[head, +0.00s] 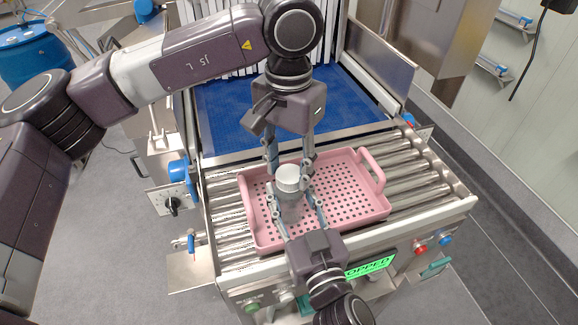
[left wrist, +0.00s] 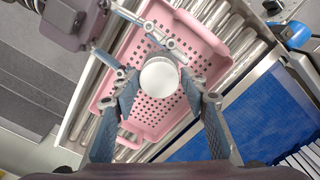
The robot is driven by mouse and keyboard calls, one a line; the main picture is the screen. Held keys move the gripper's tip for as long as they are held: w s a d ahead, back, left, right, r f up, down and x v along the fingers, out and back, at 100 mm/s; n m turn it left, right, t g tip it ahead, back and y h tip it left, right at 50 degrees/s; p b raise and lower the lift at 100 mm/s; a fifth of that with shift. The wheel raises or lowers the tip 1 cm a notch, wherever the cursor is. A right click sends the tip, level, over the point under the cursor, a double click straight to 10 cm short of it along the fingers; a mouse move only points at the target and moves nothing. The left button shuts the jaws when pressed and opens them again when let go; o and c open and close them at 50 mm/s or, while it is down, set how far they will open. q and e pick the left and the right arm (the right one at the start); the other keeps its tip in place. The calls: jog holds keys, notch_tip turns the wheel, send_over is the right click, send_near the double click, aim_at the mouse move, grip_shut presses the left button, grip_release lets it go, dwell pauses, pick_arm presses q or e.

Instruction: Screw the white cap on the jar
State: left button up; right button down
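The white cap (head: 288,173) sits at the top of the grey, translucent-looking jar (head: 290,196), over the pink tray. Whether its thread is engaged cannot be seen. My left gripper (head: 289,163) has its fingers on either side of the cap. In the left wrist view the cap (left wrist: 159,77) lies between the fingertips, with a narrow gap on each side, so this gripper looks open. My right gripper (head: 291,203) reaches up from the bottom of the head view, with its fingers against the jar's sides. The cap hides most of the jar in the left wrist view.
The pink perforated tray (head: 350,212) rests on the metal roller conveyor (head: 425,175). A blue belt (head: 225,112) leads to the tunnel's strip curtain behind. Buttons, a knob and a green display (head: 370,267) line the conveyor's front and left side. The tray's right part is empty.

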pick_arm(q)
jog(key=o, duration=0.3)
jog(key=shift+s, duration=0.1)
jog(key=shift+o, duration=0.2)
notch_tip(320, 180, up, 12)
dwell(0.4)
pick_arm(e)
jog(key=c, duration=1.1)
grip_release()
